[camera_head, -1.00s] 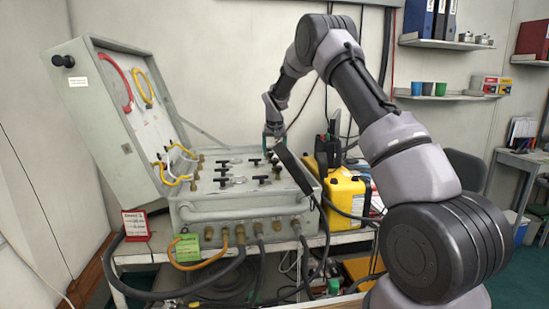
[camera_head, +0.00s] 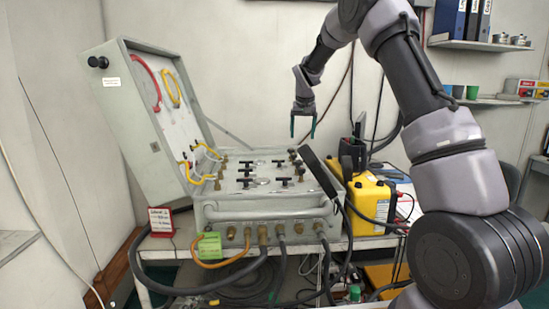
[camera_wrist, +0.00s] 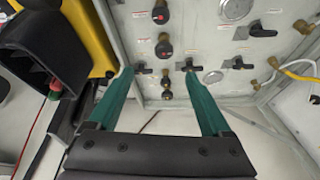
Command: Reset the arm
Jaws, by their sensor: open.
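My gripper (camera_head: 303,127) hangs fingers-down above the back right part of the grey air panel (camera_head: 268,213), apart from it. Its two green fingers are spread with nothing between them; in the wrist view my gripper (camera_wrist: 155,95) also shows open and empty. The panel face carries several black T-handle valves (camera_head: 284,180), gauges and brass fittings. The wrist view shows black valve handles (camera_wrist: 263,30), round black knobs (camera_wrist: 164,49) and a gauge (camera_wrist: 234,9) beyond the fingertips. The panel's lid (camera_head: 128,120) stands open at the left, with red and yellow hoses inside.
A yellow case (camera_head: 368,203) stands right of the panel on the bench (camera_head: 160,243). A red card (camera_head: 160,221) and a green tag (camera_head: 209,245) sit at the panel's front left. Hoses hang below. Shelves (camera_head: 480,43) line the right wall.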

